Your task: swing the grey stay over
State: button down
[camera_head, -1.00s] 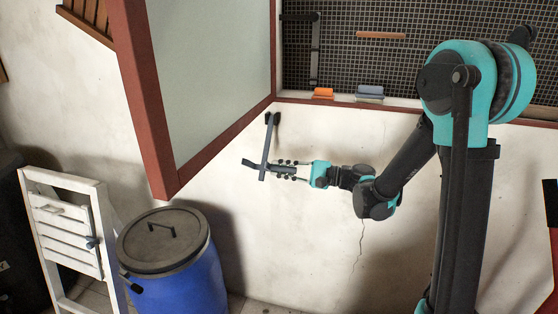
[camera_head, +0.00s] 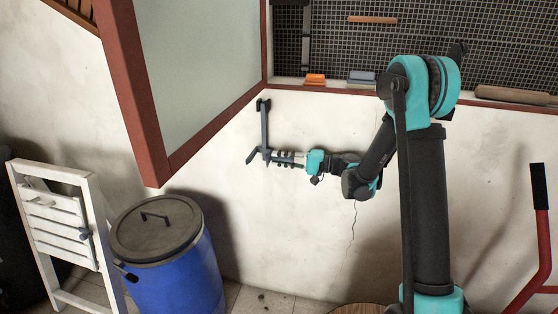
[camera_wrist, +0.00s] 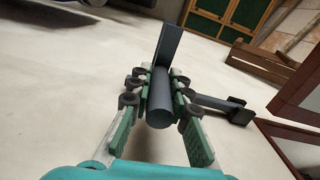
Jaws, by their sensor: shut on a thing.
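The grey stay (camera_head: 264,125) is a dark bar with its top end at the pale wall just under the red window frame's lower corner. It hangs almost straight down, with a short cross-piece at its lower end. My gripper (camera_head: 276,157) is at that lower end, reaching in from the right. In the wrist view my gripper (camera_wrist: 158,82) is shut around a round grey grip of the stay (camera_wrist: 160,103), one finger on each side. A flat part rises beyond the grip, and another arm of it runs right to a block. The fingers hide part of the grip.
A red-framed frosted pane (camera_head: 195,75) stands out from the wall left of the stay. A dark mesh (camera_head: 335,50) fills the opening above a ledge (camera_head: 310,85). A lidded blue barrel (camera_head: 175,275) and a white folding frame (camera_head: 95,225) stand lower left.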

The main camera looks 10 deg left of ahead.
jog(key=shift+w, duration=0.25)
jog(key=c, duration=1.4)
grip_release()
jog(key=shift+d, duration=0.1)
jog(key=d, duration=1.1)
jog(key=shift+d, duration=0.4)
